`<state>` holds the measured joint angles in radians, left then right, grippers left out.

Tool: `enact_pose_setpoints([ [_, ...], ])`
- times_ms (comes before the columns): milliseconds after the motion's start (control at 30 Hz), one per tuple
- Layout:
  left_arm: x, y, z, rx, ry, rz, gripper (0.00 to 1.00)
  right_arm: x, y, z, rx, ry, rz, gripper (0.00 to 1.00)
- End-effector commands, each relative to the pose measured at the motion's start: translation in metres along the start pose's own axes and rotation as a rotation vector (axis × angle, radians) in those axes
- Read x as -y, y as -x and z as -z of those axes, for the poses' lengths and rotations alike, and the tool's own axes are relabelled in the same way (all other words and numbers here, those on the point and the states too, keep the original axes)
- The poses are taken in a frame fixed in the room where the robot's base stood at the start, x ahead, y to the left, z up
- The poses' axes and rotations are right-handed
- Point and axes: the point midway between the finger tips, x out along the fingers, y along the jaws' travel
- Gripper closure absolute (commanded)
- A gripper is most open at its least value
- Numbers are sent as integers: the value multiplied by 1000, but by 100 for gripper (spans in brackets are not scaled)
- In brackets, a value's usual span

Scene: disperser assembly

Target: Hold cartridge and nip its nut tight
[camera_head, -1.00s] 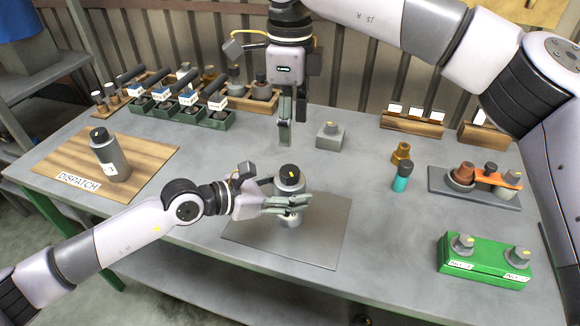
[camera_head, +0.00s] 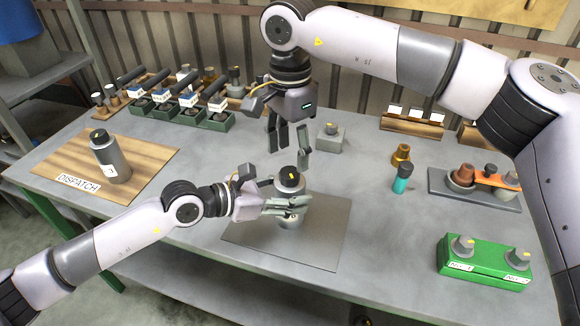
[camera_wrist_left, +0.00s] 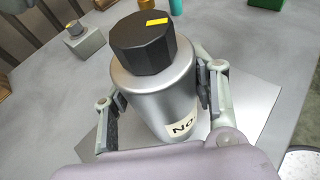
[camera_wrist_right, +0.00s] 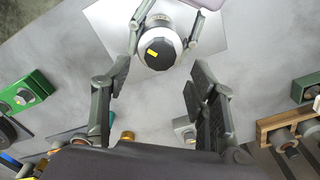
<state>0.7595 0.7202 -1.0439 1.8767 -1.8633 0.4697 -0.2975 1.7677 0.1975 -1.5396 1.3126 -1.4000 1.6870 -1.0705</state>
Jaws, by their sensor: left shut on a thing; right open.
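The cartridge (camera_head: 290,186) is a grey metal cylinder with a black faceted nut (camera_head: 289,173) that bears a yellow mark. It stands upright on the grey mat (camera_head: 325,245). My left gripper (camera_head: 290,208) is shut around the cartridge body; the left wrist view shows a finger on each side of it (camera_wrist_left: 158,90) and part of a "No" label. My right gripper (camera_head: 290,152) is open and empty, pointing down above and behind the nut. In the right wrist view the nut (camera_wrist_right: 160,53) lies beyond the spread fingertips (camera_wrist_right: 158,70), not between the pads.
A similar cartridge (camera_head: 110,158) stands on the wooden dispatch board (camera_head: 150,150) at left. A grey block with a nut (camera_head: 330,138) stands behind the right gripper. A teal-and-brass tool (camera_head: 401,172), a dark tray (camera_head: 480,190) and a green holder (camera_head: 484,262) are at right.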

Motion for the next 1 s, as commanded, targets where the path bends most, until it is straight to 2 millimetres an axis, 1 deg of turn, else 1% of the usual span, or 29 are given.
enact_pose_setpoints([
  [33, -1, 0, 0, -1, -2, -2, 94, 0, -10, 0, 0, 0, -2, 47],
  [100, -1, 0, 0, -1, -2, -2, 94, 0, -23, 0, 0, -1, -2, 47],
  [200, -1, 0, 0, -1, -2, -2, 94, 0, -36, 0, 1, -1, -1, 47],
  [333, -1, 0, 0, -1, -2, -2, 94, 0, -47, 0, -1, -2, 0, 47],
  [467, -1, 0, 0, -1, -2, -2, 94, 0, -50, 0, -1, -2, 2, 47],
  [667, -1, 0, 0, -1, -2, -2, 94, 0, -50, 0, -1, -2, 1, 47],
  [767, -1, 0, 0, -1, -3, -2, 94, 0, -50, 0, -1, -2, 1, 52],
  [1000, -1, 0, 0, -1, -3, -2, 94, 0, -50, 0, -1, -2, 1, 68],
])
